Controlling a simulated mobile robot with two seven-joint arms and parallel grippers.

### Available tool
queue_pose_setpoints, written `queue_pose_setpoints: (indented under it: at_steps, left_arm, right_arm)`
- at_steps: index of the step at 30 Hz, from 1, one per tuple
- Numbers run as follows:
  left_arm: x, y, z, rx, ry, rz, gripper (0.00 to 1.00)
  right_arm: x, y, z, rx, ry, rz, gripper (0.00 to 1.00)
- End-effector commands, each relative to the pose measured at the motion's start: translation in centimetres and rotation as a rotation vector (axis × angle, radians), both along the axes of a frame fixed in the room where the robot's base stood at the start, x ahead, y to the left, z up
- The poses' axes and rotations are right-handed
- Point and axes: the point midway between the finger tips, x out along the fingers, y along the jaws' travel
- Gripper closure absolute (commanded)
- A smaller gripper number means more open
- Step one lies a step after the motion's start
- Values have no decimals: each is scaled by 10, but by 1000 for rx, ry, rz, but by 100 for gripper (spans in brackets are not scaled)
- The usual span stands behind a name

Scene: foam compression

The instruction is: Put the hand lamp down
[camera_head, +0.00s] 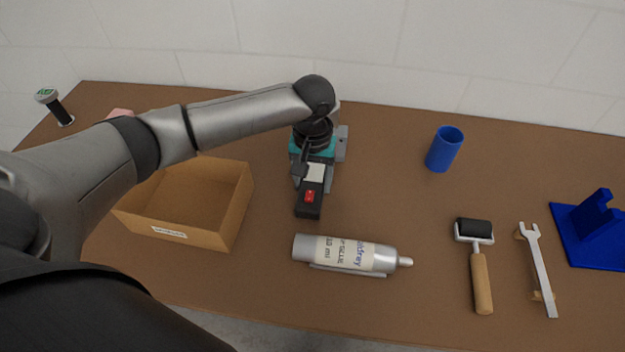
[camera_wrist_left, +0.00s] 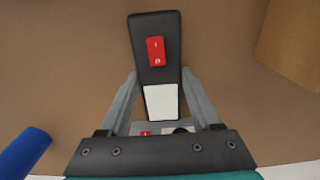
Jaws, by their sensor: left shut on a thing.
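The hand lamp (camera_head: 308,198) is a black bar with a red switch and a pale panel. It also shows in the left wrist view (camera_wrist_left: 156,80), lengthwise between the fingers. My left gripper (camera_head: 315,172) is shut on the lamp around its pale panel part. The lamp's rear end is partly hidden by the gripper. I cannot tell whether the lamp touches the table. In the left wrist view my gripper's two grey fingers (camera_wrist_left: 161,85) flank the lamp. My right gripper is not in view.
An open cardboard box (camera_head: 240,205) stands left of the lamp. A silver glue tube (camera_head: 345,254) lies in front of it. A blue cup (camera_head: 444,149), a roller (camera_head: 478,265), a wrench (camera_head: 540,270) and a blue stand (camera_head: 596,232) are to the right. Brown table (camera_head: 400,205) is bare between lamp and roller.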

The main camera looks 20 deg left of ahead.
Motion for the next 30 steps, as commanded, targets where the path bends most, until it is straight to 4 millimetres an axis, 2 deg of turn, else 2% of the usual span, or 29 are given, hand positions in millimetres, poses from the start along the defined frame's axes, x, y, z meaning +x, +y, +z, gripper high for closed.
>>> queue_pose_setpoints:
  at_steps: [8,9,16,26,30]
  left_arm:
    - [1,0,-1,-1,-1,0,100]
    - [1,0,-1,0,-1,0,32]
    - [0,0,-1,0,-1,0,6]
    - [1,0,2,0,-2,0,6]
    - [1,0,23,-2,-4,0,6]
  right_arm:
    - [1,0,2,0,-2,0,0]
    - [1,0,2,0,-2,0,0]
    - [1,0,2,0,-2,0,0]
    - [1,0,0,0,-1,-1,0]
    - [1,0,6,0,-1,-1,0]
